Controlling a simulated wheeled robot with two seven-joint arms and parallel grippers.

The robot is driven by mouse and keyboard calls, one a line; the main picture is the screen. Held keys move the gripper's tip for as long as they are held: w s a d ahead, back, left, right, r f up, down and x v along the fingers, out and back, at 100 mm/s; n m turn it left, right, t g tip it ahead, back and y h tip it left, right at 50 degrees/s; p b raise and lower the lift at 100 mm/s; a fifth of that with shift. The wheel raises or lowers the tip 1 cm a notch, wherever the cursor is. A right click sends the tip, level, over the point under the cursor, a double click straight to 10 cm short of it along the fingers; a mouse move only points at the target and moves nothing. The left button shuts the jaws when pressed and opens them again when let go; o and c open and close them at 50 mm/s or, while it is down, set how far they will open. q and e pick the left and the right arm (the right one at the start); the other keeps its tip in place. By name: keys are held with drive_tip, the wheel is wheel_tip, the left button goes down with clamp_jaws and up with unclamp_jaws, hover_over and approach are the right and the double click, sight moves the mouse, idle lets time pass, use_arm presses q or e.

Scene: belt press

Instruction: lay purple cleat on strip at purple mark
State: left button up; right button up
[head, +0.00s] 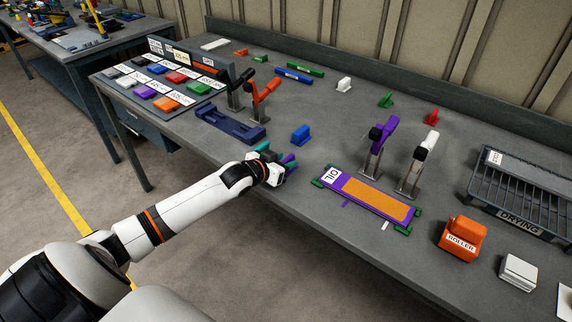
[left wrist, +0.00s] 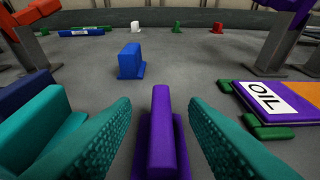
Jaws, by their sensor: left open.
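The purple cleat (left wrist: 160,135) stands upright on the table between the two teal fingers of my left gripper (left wrist: 160,140). The fingers are open, with a gap on both sides of it. In the head view the cleat (head: 289,158) is mostly hidden by my left gripper (head: 284,165). The strip (head: 375,199) lies to the right, orange on a purple bed, with an OIL label at its left end and green pieces at its corners. A small purple mark (head: 345,204) is on the table by its front edge, and a white mark (head: 385,226) is further right. My right gripper is out of view.
A teal cleat (left wrist: 45,125) stands just left of my fingers. A blue cleat (head: 300,134) stands behind. Purple (head: 381,135) and white (head: 427,146) levers rise behind the strip. An orange roller (head: 461,238) and a drying rack (head: 520,192) are at right.

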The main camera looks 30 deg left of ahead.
use_arm(q)
drive_tip(key=shift+w+d+f, duration=0.1)
drive_tip(key=shift+w+f, duration=0.2)
drive_tip(key=shift+w, duration=0.35)
clamp_jaws()
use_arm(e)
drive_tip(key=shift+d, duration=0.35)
use_arm(q)
drive_tip(key=shift+r, duration=0.15)
